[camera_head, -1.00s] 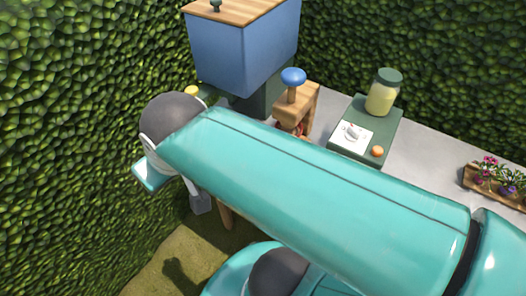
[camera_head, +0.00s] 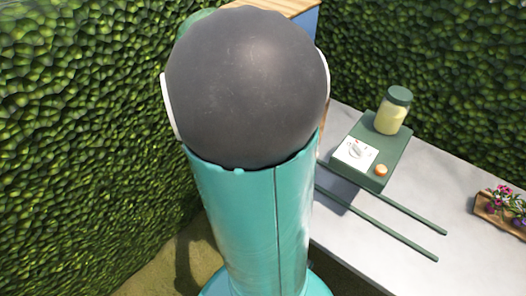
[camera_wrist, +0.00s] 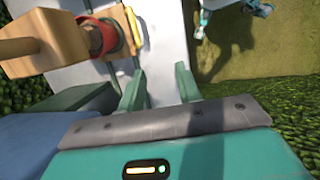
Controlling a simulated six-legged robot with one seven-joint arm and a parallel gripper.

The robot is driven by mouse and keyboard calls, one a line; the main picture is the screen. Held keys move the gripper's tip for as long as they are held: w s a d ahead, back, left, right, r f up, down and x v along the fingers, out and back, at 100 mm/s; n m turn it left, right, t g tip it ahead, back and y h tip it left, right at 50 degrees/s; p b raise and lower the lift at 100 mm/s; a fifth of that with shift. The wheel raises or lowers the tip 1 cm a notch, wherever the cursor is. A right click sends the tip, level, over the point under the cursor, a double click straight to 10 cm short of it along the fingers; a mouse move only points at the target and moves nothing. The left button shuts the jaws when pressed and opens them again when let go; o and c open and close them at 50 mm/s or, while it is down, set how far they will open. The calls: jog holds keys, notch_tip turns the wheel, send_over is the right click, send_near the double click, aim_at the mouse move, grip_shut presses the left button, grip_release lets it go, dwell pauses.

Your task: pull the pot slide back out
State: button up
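In the wrist view my gripper (camera_wrist: 160,86) has its two green fingers spread apart, with nothing visible between them. A red pot (camera_wrist: 106,37) with a dark inside shows at the upper left of the wrist view, partly covered by a wooden block. It appears to sit on a light wooden slide (camera_wrist: 124,20) with a yellowish bar at its edge. The fingertips are below and apart from the slide in the picture. In the head view my arm hides the gripper, pot and slide; two dark green rails (camera_head: 385,222) run out over the grey counter (camera_head: 440,185).
A green box (camera_head: 389,150) carries a white dial panel (camera_head: 355,152), an orange knob (camera_head: 381,170) and a lidded jar (camera_head: 393,112). A wooden flower planter (camera_head: 490,216) stands at the right. The wooden block (camera_wrist: 42,48) overhangs the wrist view's left. Hedges (camera_head: 70,130) enclose the place.

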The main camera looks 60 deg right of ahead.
jog(key=s+d+f+g, duration=0.1)
jog(key=s+d+g, duration=0.15)
jog(key=d, duration=0.25)
jog(key=shift+t, duration=0.35)
jog(key=x, duration=1.4)
jog(key=shift+s+a+f, duration=0.1)
jog(key=shift+s+a, duration=0.05)
jog(key=shift+s, duration=0.1)
grip_shut()
